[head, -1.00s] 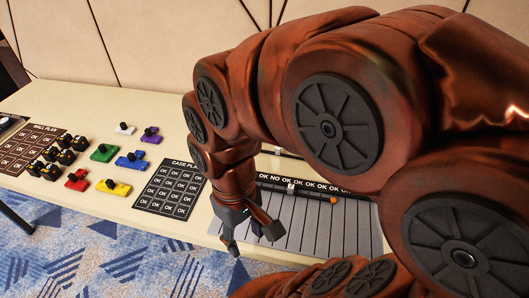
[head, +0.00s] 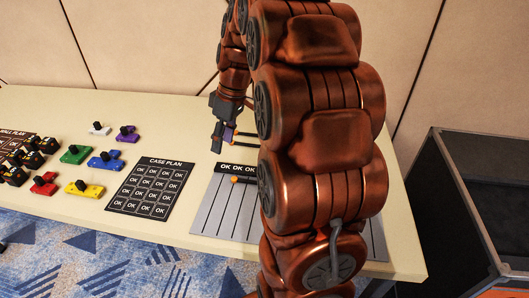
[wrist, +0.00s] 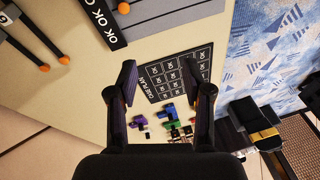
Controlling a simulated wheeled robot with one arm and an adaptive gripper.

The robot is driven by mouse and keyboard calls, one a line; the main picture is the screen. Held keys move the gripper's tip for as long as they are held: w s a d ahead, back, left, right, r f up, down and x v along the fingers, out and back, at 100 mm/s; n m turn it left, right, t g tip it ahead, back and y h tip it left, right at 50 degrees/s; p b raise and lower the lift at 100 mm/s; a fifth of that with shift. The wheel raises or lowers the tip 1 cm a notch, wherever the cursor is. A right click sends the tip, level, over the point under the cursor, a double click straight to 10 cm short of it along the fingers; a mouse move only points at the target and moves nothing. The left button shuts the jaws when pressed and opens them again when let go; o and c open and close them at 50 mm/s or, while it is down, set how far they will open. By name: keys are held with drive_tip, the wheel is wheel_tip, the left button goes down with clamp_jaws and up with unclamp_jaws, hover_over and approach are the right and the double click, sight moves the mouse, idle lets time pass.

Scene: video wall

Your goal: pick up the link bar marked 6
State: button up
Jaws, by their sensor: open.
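Two dark bars with orange tips lie near the back of the cream table; they may be link bars. In the head view one bar (head: 243,136) lies behind the other (head: 241,146), partly hidden by my arm. In the wrist view the two bars (wrist: 42,34) and (wrist: 22,47) show at the upper left, outside my jaws.
A grey board (head: 212,212) with a black OK strip (head: 231,168) lies in front of the bars. The case plan card (head: 150,187) and several coloured blocks, including a yellow one (head: 85,188), lie to the left. A dark case (head: 450,205) stands right of the table.

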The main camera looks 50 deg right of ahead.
drive_tip(key=w+d+f+t+b, duration=0.1)
drive_tip(key=d+f, duration=0.2)
drive_tip(key=d, duration=0.4)
drive_tip(key=w+d+f+n+b, duration=0.1)
drive_tip(key=d+f+b, duration=0.1)
drive_tip(key=d, duration=0.5)
drive_tip(key=w+d+f+n+t+b, duration=0.1)
drive_tip(key=d+f, duration=0.3)
drive_tip(key=d, duration=0.4)
drive_tip(key=shift+w+f+t+b, duration=0.1)
drive_tip(key=shift+w+t+b, duration=0.2)
drive_tip(key=shift+b, duration=0.4)
drive_tip(key=shift+x, duration=3.45)
drive_tip(key=shift+s+d+f, duration=0.1)
drive_tip(key=shift+s, duration=0.05)
clamp_jaws()
